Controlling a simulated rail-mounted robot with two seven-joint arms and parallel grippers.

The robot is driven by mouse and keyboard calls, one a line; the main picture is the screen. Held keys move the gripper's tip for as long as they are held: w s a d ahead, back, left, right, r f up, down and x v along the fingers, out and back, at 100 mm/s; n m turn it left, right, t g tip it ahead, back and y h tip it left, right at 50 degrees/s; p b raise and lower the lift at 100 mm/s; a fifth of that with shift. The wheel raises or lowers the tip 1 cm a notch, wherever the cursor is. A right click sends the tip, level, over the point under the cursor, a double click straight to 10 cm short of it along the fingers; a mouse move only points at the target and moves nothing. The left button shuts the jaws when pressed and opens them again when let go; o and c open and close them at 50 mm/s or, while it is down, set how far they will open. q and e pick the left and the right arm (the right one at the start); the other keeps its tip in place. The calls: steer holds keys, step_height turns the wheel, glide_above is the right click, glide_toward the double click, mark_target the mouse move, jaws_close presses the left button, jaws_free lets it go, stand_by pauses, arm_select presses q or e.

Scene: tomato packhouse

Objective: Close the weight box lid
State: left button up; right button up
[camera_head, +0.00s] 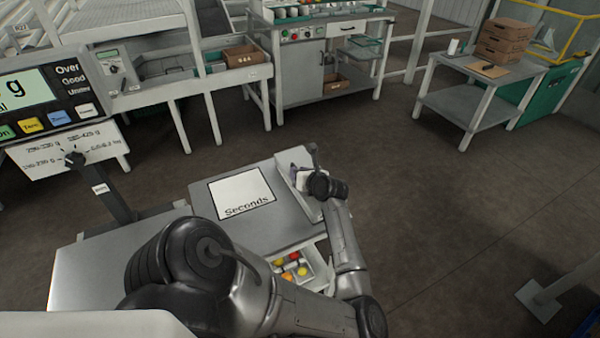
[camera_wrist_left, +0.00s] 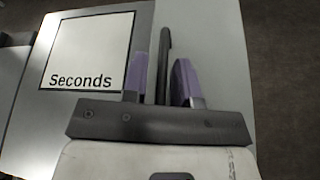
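A narrow pale grey box (camera_head: 312,210), which looks like the weight box, lies along the right edge of the grey bench, partly hidden by my left wrist. I cannot make out clearly how its lid stands. A dark upright bar (camera_head: 313,150) rises at its far end; in the left wrist view this bar (camera_wrist_left: 165,50) shows between the fingers. My left gripper (camera_head: 298,178) is over the box. Its two purple-tipped fingers (camera_wrist_left: 162,80) are apart, one on each side of the bar, with gaps visible. Whether the bar is the lid's handle is unclear. My right gripper is not in view.
A white mat marked "Seconds" (camera_head: 240,193) lies on the bench left of the box. A scale display (camera_head: 30,90) stands at the left. Red and yellow tomatoes (camera_head: 290,268) sit in a tray below the bench. Open floor (camera_head: 450,220) is to the right.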

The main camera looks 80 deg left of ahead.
arm_select(q)
steer(key=shift+o, duration=0.7)
steer(key=shift+w+r, duration=0.1)
steer(key=shift+w+d+r, duration=0.1)
steer(key=shift+w+d, duration=0.05)
steer(key=p+v, duration=0.2)
steer(key=v, duration=1.1)
steer(key=shift+d+p, duration=0.15)
steer(key=shift+p, duration=0.25)
